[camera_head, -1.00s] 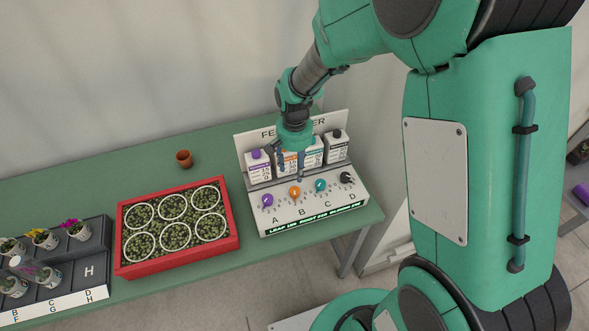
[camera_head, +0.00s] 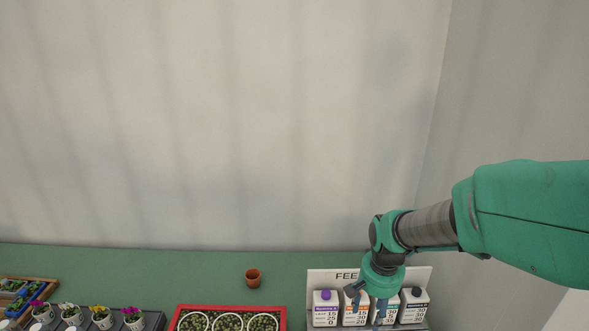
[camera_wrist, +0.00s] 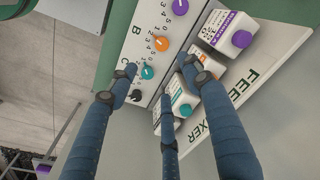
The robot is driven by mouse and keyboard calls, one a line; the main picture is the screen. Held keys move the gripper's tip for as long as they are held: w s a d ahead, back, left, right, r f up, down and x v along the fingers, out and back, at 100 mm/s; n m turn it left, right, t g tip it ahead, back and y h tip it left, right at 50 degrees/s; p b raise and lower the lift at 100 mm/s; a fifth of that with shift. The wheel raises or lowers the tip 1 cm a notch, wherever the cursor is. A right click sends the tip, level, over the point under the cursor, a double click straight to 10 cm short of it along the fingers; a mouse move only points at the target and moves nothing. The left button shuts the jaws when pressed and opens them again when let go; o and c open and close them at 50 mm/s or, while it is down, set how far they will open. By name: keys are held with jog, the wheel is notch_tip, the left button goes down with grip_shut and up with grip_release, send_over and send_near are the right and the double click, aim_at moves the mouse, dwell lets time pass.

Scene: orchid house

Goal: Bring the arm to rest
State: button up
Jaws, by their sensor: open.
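My gripper (camera_head: 366,303) hangs over the feed mixer (camera_head: 325,274) at the lower right of the head view, in front of its row of cartons. Its fingers are spread and hold nothing. In the wrist view my gripper (camera_wrist: 156,72) shows blue fingers reaching over the mixer. The mixer's white dial panel (camera_wrist: 130,42) lies behind them, with an orange dial (camera_wrist: 162,44) and a teal dial (camera_wrist: 148,72). I cannot tell whether a fingertip touches a carton. In the head view my arm comes in from the right edge, bent down at the wrist.
A purple-capped carton (camera_head: 325,312) and a black-capped carton (camera_head: 414,306) stand at the row's ends. A terracotta pot (camera_head: 253,277), a red planting tray (camera_head: 222,307) and a rack of small flowers (camera_head: 152,318) are further left on the green bench (camera_head: 140,275). A pale wall rises behind.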

jog(key=s+r+n+t, duration=0.4)
jog(key=s+r, duration=1.5)
jog(key=s, duration=0.2)
jog(key=shift+s+d+r+t, duration=0.2)
jog(key=shift+r+t, duration=0.1)
jog(key=shift+r, duration=0.1)
jog(key=shift+w, duration=0.1)
dwell(1.2)
